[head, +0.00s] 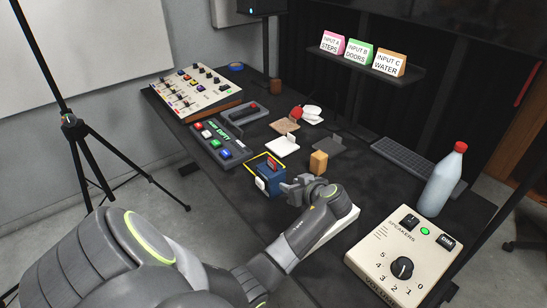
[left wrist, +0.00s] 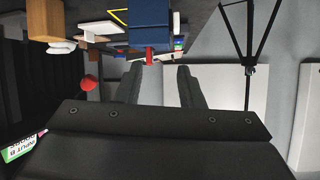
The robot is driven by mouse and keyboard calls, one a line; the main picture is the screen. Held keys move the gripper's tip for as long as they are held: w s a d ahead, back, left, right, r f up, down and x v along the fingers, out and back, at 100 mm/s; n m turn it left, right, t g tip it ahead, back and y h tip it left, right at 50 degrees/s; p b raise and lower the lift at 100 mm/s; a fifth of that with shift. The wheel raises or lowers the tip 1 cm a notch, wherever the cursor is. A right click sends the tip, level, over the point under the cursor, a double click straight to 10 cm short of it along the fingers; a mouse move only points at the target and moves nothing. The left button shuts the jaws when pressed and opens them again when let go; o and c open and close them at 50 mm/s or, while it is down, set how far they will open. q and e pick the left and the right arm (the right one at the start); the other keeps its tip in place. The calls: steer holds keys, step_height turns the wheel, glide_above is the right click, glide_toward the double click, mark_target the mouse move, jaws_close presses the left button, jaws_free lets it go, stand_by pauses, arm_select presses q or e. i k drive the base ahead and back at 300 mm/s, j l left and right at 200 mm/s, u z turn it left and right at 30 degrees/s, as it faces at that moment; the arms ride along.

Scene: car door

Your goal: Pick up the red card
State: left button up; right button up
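A dark blue box (head: 270,182) stands near the front edge of the black table, with a thin yellow outline behind it. A small red piece, apparently the red card (head: 272,161), sticks up at its top. In the left wrist view, which is upside down, the blue box (left wrist: 150,24) and the red card (left wrist: 149,56) show beyond the fingertips. My left gripper (head: 291,184) is just right of the box. Its two fingers (left wrist: 157,76) are apart and empty, with the card in line with the gap between them. My right gripper is not in view.
Left of the box is a button panel (head: 219,143), and behind it a slider console (head: 196,90). A tan block (head: 318,162) stands close to the gripper. A speaker box (head: 396,262) and a bottle (head: 444,182) are at right. A tripod (head: 75,128) stands left.

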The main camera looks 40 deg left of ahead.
mark_target(271, 163)
steer(key=j+z, duration=0.1)
steer(key=j, duration=0.55)
steer(key=i+j, duration=0.1)
steer(key=j, duration=0.55)
steer(key=z, duration=0.05)
